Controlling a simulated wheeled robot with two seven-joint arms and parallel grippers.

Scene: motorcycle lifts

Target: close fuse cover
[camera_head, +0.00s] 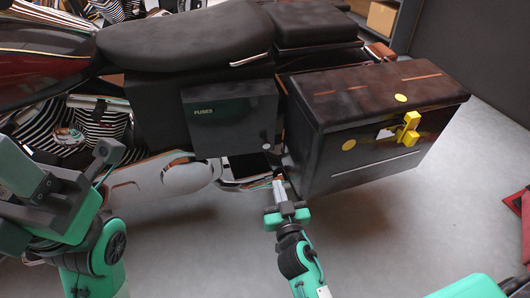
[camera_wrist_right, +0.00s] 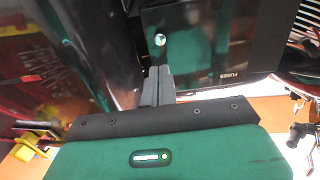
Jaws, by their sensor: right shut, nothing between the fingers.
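The dark fuse cover (camera_head: 232,122), marked "FUSES", is on the motorcycle's side below the seat. It looks nearly flush, but I cannot tell whether it is fully closed. A round silver knob (camera_head: 266,146) sits at its lower right corner. In the right wrist view the cover (camera_wrist_right: 205,45) fills the upper middle, with the knob (camera_wrist_right: 160,39) just beyond my fingertips. My right gripper (camera_head: 279,184) is shut and empty, below the cover's lower right corner; its fingers also show in the wrist view (camera_wrist_right: 158,84). My left gripper (camera_head: 112,152) is left of the cover, its fingers unclear.
A large dark side case (camera_head: 375,115) with a yellow latch (camera_head: 411,128) stands just right of the cover, close to my right gripper. The black seat (camera_head: 185,38) is above. The grey floor (camera_head: 190,255) is open below and in front.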

